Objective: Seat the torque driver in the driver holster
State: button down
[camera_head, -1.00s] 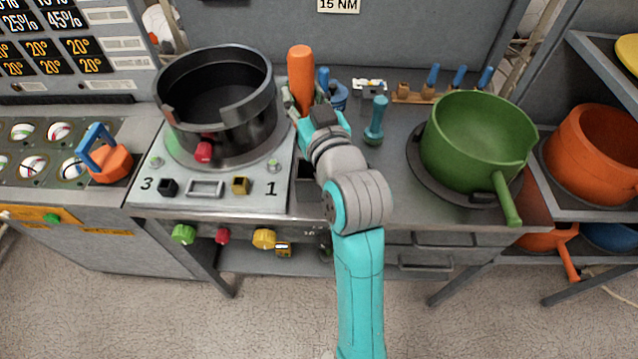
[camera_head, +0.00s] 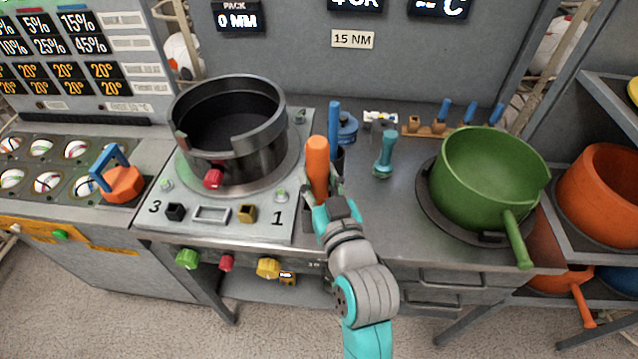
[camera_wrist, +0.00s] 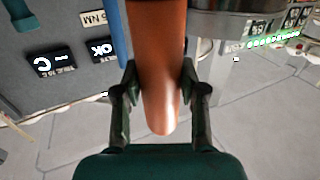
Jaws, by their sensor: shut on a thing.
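The torque driver (camera_head: 317,166) shows as a long orange handle, upright with a slight tilt, in the head view. My gripper (camera_head: 325,203) is around its lower part and shut on it. In the wrist view the orange handle (camera_wrist: 160,80) runs between the two fingers of my gripper (camera_wrist: 160,97). The driver's lower end is hidden behind my gripper. I cannot clearly make out the driver holster. A dark upright holder (camera_head: 338,158) with a blue rod (camera_head: 334,120) stands just behind the handle, partly hidden; I cannot tell whether it is the holster.
A press with a black ring (camera_head: 230,120) stands left of the driver. A teal handled tool (camera_head: 384,155) stands to the right, then a green pot (camera_head: 490,180). A wooden rack (camera_head: 440,128) with blue handles is at the back. Counter is bare between tool and front edge.

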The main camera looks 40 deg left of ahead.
jog(key=shift+f, duration=1)
jog(key=c, duration=0.7)
grip_release()
jog(key=shift+f, duration=0.1)
jog(key=shift+o, duration=0.2)
jog(key=v, duration=1.2)
